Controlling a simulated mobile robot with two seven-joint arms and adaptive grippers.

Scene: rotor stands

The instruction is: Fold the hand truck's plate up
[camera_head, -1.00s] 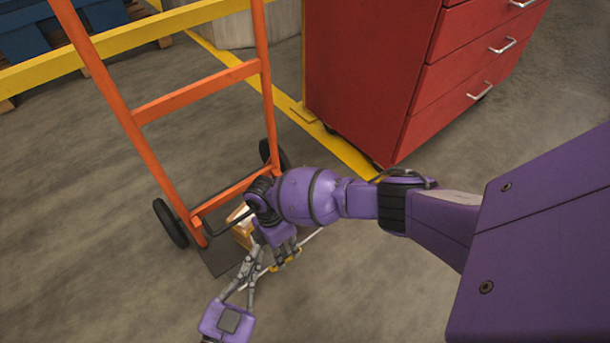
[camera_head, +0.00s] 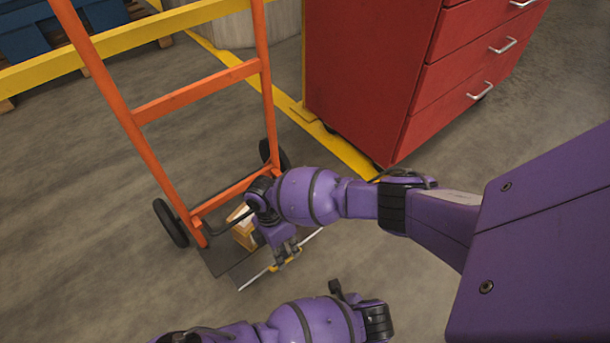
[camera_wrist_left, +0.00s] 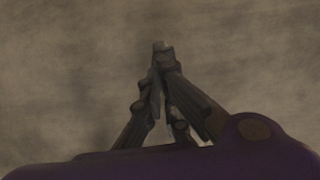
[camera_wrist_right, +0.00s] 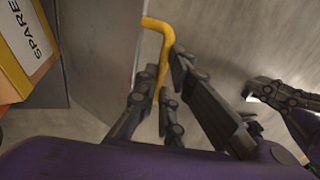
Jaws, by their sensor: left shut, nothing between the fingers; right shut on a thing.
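The orange hand truck (camera_head: 200,95) stands upright at the left of the head view. Its dark grey plate (camera_head: 220,262) lies low at its foot; it also shows in the right wrist view (camera_wrist_right: 105,50). A yellow handle (camera_wrist_right: 158,28) sits at the plate's edge. My right gripper (camera_head: 287,252) is shut on this handle, its fingers around it in the right wrist view (camera_wrist_right: 165,85). My left gripper (camera_wrist_left: 160,48) is shut and empty over bare floor; its fingers also show at the right of the right wrist view (camera_wrist_right: 265,92). I cannot tell the plate's exact tilt.
An orange box (camera_head: 242,236) with a white "SPARE" label stands on the plate near the frame, partly hidden by my right arm. A red drawer cabinet (camera_head: 365,80) stands behind right. A yellow rail (camera_head: 165,30) runs behind the truck. The floor at the left is clear.

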